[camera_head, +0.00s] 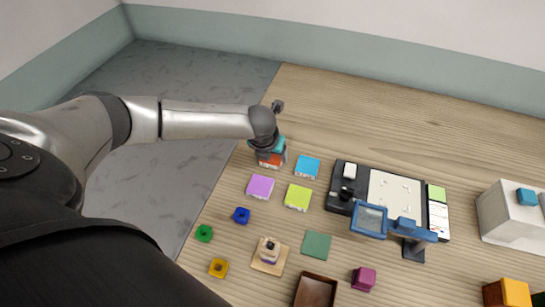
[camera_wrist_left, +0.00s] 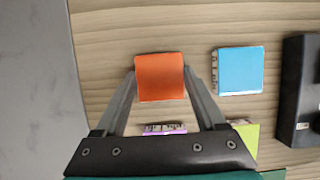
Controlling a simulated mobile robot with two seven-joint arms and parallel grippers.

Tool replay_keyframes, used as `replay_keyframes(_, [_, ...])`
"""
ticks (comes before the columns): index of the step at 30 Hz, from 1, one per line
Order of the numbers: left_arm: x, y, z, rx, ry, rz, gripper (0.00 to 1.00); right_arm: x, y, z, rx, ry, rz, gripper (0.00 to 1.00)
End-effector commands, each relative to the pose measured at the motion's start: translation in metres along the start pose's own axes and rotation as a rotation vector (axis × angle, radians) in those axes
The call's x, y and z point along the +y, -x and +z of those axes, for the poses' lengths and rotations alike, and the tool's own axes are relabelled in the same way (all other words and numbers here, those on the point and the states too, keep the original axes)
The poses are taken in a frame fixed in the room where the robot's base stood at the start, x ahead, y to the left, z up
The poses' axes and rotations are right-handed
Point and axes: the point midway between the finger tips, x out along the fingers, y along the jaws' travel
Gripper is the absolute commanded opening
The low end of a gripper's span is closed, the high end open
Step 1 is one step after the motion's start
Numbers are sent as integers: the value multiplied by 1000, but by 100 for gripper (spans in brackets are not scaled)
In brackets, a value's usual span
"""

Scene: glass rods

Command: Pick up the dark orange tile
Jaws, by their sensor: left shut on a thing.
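The dark orange tile (camera_wrist_left: 160,78) is a squarish block with a bright orange-red top, seen between the fingertips of my left gripper (camera_wrist_left: 160,75) in the left wrist view. The two fingers lie along its left and right sides and are shut on it. In the head view the orange tile (camera_head: 269,161) shows under my left gripper (camera_head: 270,157) at the left end of the tile group, partly hidden by the gripper. I cannot tell whether it is clear of the table. My right gripper is not in view.
A blue tile (camera_head: 307,167) lies just right of the orange one, with purple (camera_head: 260,186) and lime (camera_head: 298,197) tiles nearer. A black instrument board (camera_head: 345,180) and a blue-framed magnifier (camera_head: 370,220) stand farther right. The wooden table (camera_head: 360,110) is clear behind.

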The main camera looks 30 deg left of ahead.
Motion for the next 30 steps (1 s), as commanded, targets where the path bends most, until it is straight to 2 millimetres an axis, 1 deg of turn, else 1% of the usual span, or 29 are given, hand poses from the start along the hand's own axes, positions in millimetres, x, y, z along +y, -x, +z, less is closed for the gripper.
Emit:
replay_keyframes(1, [0,0,0,0,0,0,48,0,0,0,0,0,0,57])
replay_keyframes(2, [0,0,0,0,0,0,45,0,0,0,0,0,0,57])
replay_keyframes(12, [0,0,0,-1,0,0,7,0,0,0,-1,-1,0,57])
replay_keyframes(19, [0,1,1,-2,1,0,7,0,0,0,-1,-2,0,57])
replay_keyframes(23, [0,6,4,-3,1,0,7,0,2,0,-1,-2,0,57])
replay_keyframes(26, [0,15,8,-4,0,-1,7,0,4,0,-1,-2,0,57])
replay_keyframes(29, [0,31,14,-5,0,-2,7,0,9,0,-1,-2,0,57])
replay_keyframes(30, [0,40,19,-6,1,-2,7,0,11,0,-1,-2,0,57])
